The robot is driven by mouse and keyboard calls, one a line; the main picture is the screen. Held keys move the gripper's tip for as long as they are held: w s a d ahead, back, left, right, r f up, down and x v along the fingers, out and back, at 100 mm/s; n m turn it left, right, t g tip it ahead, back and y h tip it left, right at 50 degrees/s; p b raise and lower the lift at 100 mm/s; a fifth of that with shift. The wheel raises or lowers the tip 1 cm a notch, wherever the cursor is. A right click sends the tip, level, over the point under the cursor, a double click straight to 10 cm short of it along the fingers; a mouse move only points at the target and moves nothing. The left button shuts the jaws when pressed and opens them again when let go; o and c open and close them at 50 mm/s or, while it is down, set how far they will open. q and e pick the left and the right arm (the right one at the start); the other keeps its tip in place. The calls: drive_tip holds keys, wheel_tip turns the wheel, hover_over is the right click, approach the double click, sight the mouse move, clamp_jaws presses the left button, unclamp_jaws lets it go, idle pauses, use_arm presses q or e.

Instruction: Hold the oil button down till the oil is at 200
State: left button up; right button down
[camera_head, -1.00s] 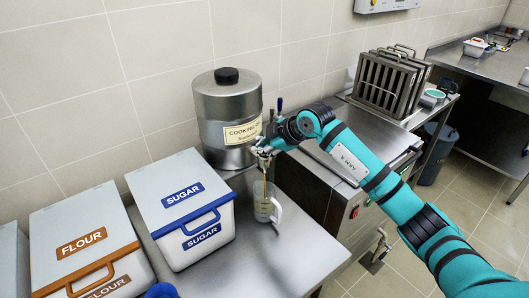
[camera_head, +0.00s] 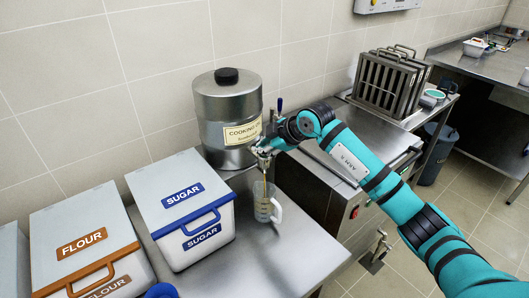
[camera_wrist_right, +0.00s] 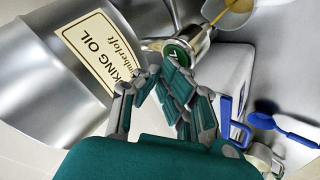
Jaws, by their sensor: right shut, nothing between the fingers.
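The metal cooking oil drum (camera_head: 226,105) stands at the back against the tiled wall. It also shows in the right wrist view (camera_wrist_right: 50,95), with its tap and green round button (camera_wrist_right: 177,52). My right gripper (camera_head: 262,151) is at the tap. In the right wrist view its shut fingers (camera_wrist_right: 166,80) hold nothing, with their tips at the button. A thin golden oil stream (camera_wrist_right: 214,16) runs from the spout into the clear measuring jug (camera_head: 268,208) below. The jug stands upright on the steel table. Its oil level is too small to read. My left gripper is not in view.
A sugar bin (camera_head: 187,215) and a flour bin (camera_head: 88,250) stand left of the jug. A fryer (camera_head: 340,190) with metal baskets (camera_head: 388,80) is to the right. The steel table (camera_head: 290,250) is bare in front of the jug. A blue scoop (camera_wrist_right: 285,123) lies nearby.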

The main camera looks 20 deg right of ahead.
sight(263, 155)
drive_tip(key=shift+r+p, duration=0.6)
drive_tip(key=shift+r, duration=0.3)
wheel_tip(263, 155, up, 5)
drive_tip(key=p, duration=0.4)
